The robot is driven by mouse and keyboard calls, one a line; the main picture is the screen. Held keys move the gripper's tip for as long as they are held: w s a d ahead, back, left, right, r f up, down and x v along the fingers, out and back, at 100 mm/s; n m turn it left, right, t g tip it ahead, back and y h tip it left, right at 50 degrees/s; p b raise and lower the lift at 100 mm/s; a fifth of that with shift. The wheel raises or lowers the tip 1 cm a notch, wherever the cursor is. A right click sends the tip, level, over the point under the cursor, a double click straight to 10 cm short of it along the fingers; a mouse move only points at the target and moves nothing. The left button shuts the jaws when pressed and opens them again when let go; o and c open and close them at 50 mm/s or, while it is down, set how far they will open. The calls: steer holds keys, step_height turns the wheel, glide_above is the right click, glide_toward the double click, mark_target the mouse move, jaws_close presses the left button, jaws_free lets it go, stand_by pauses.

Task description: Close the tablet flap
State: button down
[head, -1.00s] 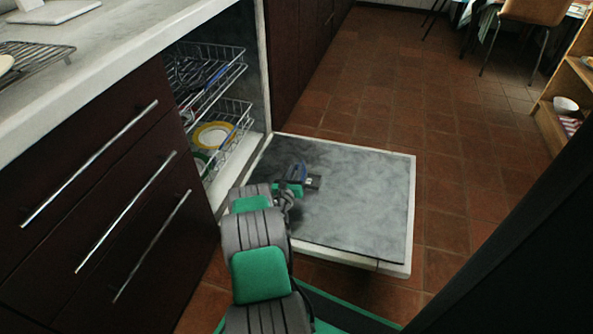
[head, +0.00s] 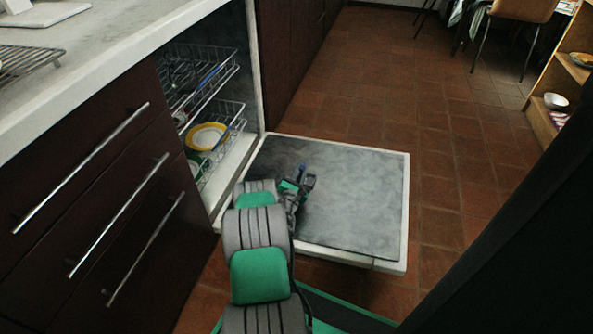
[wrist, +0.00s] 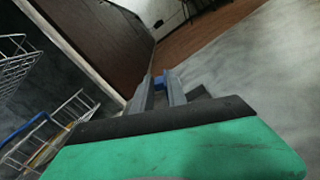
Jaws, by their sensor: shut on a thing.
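The dishwasher door (head: 350,205) lies folded down flat, with its grey inner face up. A small blue piece, which looks like the tablet flap (head: 301,170), stands up at the middle of this face beside a dark dispenser part (head: 310,181). My gripper (head: 297,185) is low over the door at this spot. In the wrist view, the two grey fingers of my gripper (wrist: 160,90) are close together, with the blue flap (wrist: 160,82) at their tips. The fingers hide most of the flap, so its exact angle cannot be told.
The dishwasher's upper rack (head: 203,75) and lower rack (head: 225,130) are to the left, with a yellow-rimmed plate (head: 207,136) in the lower one. Drawers with long handles (head: 120,215) stand nearer. Open tiled floor (head: 440,130) lies right of the door.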

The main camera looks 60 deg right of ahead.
steer(key=s+m, duration=0.1)
steer(key=m, duration=0.1)
steer(key=s+f+m, duration=0.1)
steer(key=m, duration=0.1)
steer(key=shift+s+d+m, duration=0.15)
steer(key=shift+d+m, duration=0.05)
steer(key=shift+m, duration=0.1)
steer(key=shift+s+d+f+m, duration=0.1)
steer(key=shift+s+f+m, duration=0.3)
steer(key=shift+m, duration=0.5)
steer(key=shift+s+d+f+m, duration=0.1)
steer(key=shift+s+f+m, duration=0.25)
steer(key=shift+m, duration=0.55)
steer(key=c, duration=1.6)
jaws_free()
steer(key=shift+w+a, duration=0.1)
steer(key=shift+o, duration=1)
